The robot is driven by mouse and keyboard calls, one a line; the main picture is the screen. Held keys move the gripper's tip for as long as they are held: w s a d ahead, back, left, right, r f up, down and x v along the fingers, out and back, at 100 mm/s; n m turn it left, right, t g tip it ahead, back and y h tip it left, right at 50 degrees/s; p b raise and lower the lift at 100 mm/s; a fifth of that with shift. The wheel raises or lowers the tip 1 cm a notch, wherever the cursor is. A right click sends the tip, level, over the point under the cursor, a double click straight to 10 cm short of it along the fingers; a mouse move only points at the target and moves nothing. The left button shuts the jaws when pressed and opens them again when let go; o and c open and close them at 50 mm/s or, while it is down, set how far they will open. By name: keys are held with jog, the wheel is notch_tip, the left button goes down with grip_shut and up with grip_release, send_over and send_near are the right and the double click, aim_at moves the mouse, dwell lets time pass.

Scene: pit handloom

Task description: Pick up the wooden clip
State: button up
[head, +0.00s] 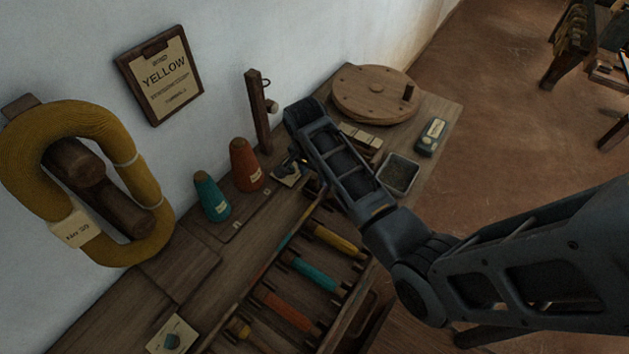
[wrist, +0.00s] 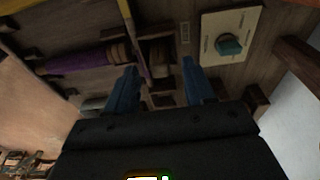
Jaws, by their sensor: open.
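I cannot clearly pick out the wooden clip. In the head view, a pale wooden piece (head: 361,138) lies on the bench beside the round wooden disc, partly behind my arm; I cannot tell if it is the clip. In the wrist view, my gripper (wrist: 160,82) has its two blue fingers apart. Dark wooden parts and a thin yellowish strip (wrist: 137,38) show between and beyond the fingers, with nothing clearly held. In the head view my gripper is mostly hidden by my arm.
The bench holds a round wooden disc (head: 374,94), a metal tray (head: 398,174), orange (head: 245,166) and teal (head: 211,197) cones, and a rack of coloured bobbins (head: 313,274). A wooden post (head: 258,112) stands by the wall. A yellow hank (head: 27,140) hangs left.

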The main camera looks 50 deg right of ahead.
jog(key=shift+d+f, duration=0.1)
jog(key=shift+f, duration=1.1)
jog(key=shift+c, duration=0.5)
grip_shut()
